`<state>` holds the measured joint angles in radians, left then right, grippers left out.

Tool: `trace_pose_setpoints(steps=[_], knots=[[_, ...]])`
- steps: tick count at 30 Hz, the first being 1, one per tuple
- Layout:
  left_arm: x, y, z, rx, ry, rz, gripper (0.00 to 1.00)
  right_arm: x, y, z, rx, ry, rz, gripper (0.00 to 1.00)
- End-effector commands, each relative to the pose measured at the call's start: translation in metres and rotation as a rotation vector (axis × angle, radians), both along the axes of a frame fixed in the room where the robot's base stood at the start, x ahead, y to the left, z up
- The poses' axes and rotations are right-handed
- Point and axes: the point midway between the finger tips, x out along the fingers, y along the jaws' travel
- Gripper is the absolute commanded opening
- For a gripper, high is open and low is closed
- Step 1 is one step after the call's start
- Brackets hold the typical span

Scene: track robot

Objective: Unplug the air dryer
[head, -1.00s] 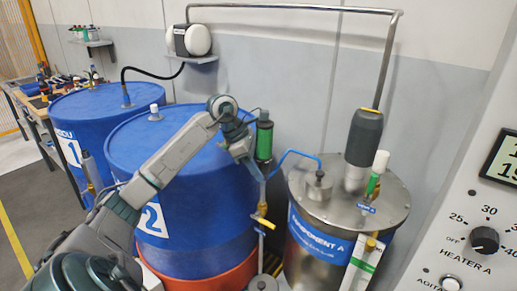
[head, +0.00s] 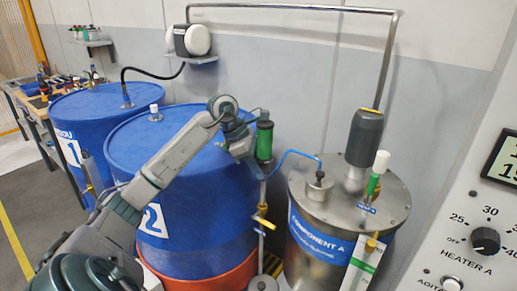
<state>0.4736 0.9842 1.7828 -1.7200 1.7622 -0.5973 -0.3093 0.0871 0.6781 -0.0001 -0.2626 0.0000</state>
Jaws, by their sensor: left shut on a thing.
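A green cylinder with dark ends, which looks like the air dryer (head: 264,141), stands upright between the large blue drum marked 2 and the steel tank. A thin pipe with yellow valve handles runs down below it. My left gripper (head: 252,150) reaches in over drum 2 and is shut at the left side of the green cylinder. Its fingertips are small and partly hidden, so the exact contact is hard to see. A blue hose (head: 290,154) runs from near the cylinder to the tank lid. My right gripper is not in view.
Blue drum 2 (head: 190,235) lies under my left arm, with drum 1 (head: 90,115) further left. The steel tank (head: 340,207) carries a grey motor and a green-and-white fitting (head: 377,172). A heater control panel (head: 470,210) stands close on the right.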

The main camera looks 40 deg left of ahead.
Motion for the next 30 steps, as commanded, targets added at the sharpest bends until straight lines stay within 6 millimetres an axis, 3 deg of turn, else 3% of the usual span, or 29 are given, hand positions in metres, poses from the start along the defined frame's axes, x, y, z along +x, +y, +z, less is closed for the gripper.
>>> trace_pose_setpoints(steps=[13, 30], knots=[[0.004, -0.003, 0.006, -0.007, -0.019, 0.000, 0.00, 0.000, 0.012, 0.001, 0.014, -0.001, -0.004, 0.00], [0.003, -0.001, 0.017, -0.005, -0.020, 0.003, 0.00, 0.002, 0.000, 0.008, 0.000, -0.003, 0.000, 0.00]])
